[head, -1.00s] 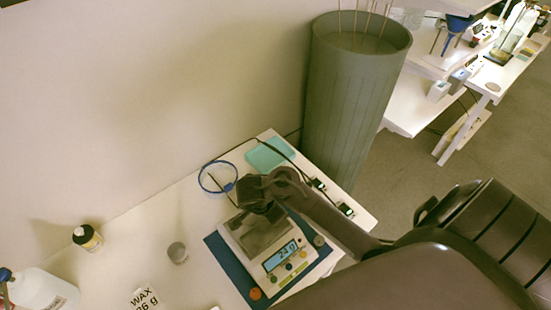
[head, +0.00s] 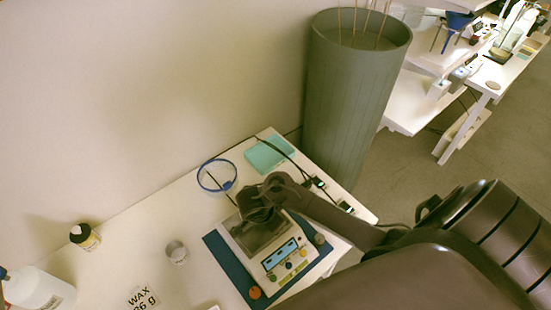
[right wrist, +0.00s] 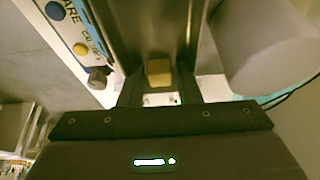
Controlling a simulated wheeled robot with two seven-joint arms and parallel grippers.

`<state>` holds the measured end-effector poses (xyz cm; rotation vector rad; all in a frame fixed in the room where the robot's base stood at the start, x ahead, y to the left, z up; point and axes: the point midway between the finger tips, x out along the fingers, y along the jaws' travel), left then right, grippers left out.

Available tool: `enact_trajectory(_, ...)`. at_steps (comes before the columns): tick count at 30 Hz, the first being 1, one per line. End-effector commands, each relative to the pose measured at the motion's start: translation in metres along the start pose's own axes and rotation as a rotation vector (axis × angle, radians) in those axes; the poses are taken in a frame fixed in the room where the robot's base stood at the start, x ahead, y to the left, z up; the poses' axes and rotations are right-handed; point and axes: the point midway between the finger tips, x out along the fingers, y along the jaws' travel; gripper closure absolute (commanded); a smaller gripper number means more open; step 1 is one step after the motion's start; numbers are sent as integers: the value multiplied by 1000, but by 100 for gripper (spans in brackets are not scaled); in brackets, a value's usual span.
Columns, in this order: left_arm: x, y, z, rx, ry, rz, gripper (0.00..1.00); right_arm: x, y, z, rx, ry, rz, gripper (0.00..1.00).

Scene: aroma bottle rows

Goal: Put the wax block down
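The yellow wax block (right wrist: 158,73) shows between the two dark fingers of my right gripper (right wrist: 159,88) in the right wrist view, over the scale's metal pan (right wrist: 160,28). I cannot tell whether the fingers press on the block or stand just clear of it, nor whether it rests on the pan. In the head view my right gripper (head: 257,203) is low over the pan of the scale (head: 283,263) and hides the block. The scale's display is lit; its reading is not clear. My left gripper is not in view.
The scale stands on a blue mat (head: 226,272). A tall green bin (head: 352,100) stands behind.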

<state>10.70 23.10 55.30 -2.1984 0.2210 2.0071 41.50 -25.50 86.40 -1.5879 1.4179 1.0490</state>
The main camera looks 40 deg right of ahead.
Motion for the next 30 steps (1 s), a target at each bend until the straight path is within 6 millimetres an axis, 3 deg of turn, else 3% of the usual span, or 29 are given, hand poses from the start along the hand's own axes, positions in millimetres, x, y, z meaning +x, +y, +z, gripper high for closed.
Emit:
enact_trajectory(11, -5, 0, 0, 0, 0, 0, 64, -12, -1, 0, 2, -5, -3, 70)
enact_trajectory(24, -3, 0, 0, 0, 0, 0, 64, -98, 0, 0, 2, -4, -4, 70)
enact_trajectory(30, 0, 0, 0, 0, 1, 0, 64, -120, 0, 0, 1, -1, -2, 70)
